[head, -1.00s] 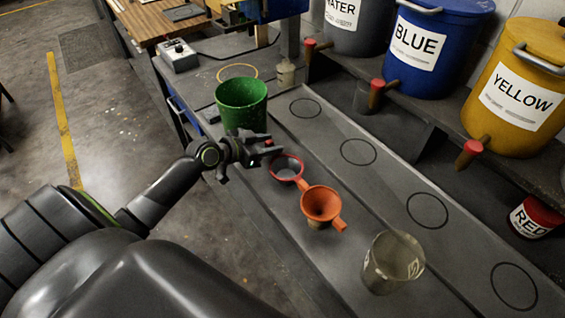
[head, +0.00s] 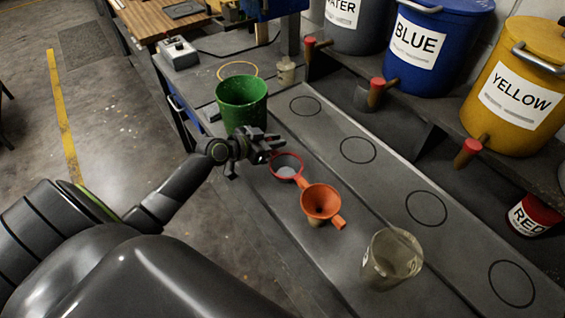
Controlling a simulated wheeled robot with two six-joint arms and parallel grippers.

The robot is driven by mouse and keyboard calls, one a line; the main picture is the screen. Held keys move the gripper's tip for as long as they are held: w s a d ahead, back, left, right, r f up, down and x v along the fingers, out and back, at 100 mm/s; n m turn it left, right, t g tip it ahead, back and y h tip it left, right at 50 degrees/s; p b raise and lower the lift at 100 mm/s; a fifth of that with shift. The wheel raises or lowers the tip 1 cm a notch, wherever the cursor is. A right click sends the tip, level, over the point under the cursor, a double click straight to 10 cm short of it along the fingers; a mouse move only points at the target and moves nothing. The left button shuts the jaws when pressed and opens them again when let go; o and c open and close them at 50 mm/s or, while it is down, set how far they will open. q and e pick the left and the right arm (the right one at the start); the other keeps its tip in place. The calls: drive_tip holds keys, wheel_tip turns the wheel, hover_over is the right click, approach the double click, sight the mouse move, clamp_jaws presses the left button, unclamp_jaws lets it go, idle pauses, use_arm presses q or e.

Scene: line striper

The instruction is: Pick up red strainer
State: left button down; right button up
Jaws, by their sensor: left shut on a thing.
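The red strainer (head: 287,168) is a small round mesh bowl with a red rim, at the bench's middle, between the green bucket and the orange funnel. My left gripper (head: 272,147) is at the strainer's far left edge, in front of the green bucket, and is shut on the strainer. The fingers hide the part of it that they grip. I cannot tell whether the strainer still touches the bench. My right gripper is out of view.
The green bucket (head: 241,101) stands just behind my left gripper. The orange funnel (head: 320,203) is close in front of the strainer, with a clear beaker (head: 391,259) farther right. Blue (head: 430,50) and yellow (head: 515,88) tubs with taps line the back shelf. The circle-marked bench strip is bare.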

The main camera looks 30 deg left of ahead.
use_arm(q)
drive_tip(key=shift+r, duration=0.45)
drive_tip(key=shift+s+a+r+b, duration=0.1)
drive_tip(key=shift+s+r+b, duration=0.1)
drive_tip(key=shift+b, duration=0.2)
drive_tip(key=s+a+b, duration=0.2)
drive_tip(key=s+a, duration=0.1)
drive_tip(key=s, duration=0.5)
drive_tip(key=s+a+b, duration=0.3)
drive_tip(key=s, duration=0.5)
drive_tip(key=shift+a+b, duration=0.3)
drive_tip(key=shift+b, duration=0.05)
drive_tip(key=shift+s+r, duration=0.1)
drive_tip(key=shift+s, duration=0.05)
